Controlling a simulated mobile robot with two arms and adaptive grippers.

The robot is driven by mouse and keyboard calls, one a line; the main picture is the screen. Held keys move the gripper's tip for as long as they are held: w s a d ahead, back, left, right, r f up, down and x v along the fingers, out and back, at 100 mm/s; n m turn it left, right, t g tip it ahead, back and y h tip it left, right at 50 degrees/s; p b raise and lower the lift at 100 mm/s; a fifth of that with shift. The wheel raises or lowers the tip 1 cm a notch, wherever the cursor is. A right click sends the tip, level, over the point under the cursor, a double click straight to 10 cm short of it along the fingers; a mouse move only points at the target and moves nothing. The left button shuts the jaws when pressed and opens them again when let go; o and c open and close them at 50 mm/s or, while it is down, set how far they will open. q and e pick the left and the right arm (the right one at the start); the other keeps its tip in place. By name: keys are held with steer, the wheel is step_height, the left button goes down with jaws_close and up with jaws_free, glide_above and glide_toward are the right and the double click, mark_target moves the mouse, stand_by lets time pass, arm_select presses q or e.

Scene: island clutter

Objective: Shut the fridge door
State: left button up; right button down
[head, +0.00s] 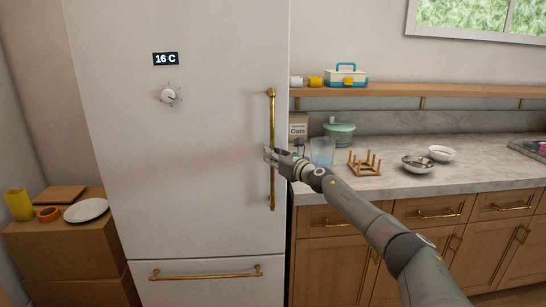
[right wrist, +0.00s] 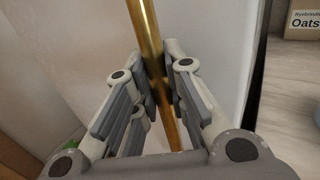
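The white fridge (head: 200,110) stands at the left of the head view, with a "16 C" display and a dial on its upper door. The door front looks about flush with the lower drawer front; no gap into the inside shows. A long vertical brass handle (head: 272,112) runs near the door's right edge. My right gripper (head: 268,153) is at the middle of this handle. In the right wrist view the brass bar (right wrist: 145,25) passes between its fingers (right wrist: 164,75), which look closed around it. My left gripper is not in view.
A stone counter (head: 375,184) right of the fridge holds a wooden peg rack (head: 364,168), bowls (head: 417,164), a blue cup (head: 322,152) and a lidded container. A low wooden cabinet (head: 60,240) with a plate (head: 86,210) stands left of the fridge.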

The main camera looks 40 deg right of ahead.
steer(key=c, duration=1.5)
jaws_free()
steer(key=shift+s+a, duration=0.15)
steer(key=shift+s, duration=0.15)
steer(key=shift+o, duration=0.2)
steer(key=shift+w+f, duration=0.1)
steer(key=shift+w, duration=0.05)
steer(key=s, duration=1.2)
steer(key=shift+a, duration=0.45)
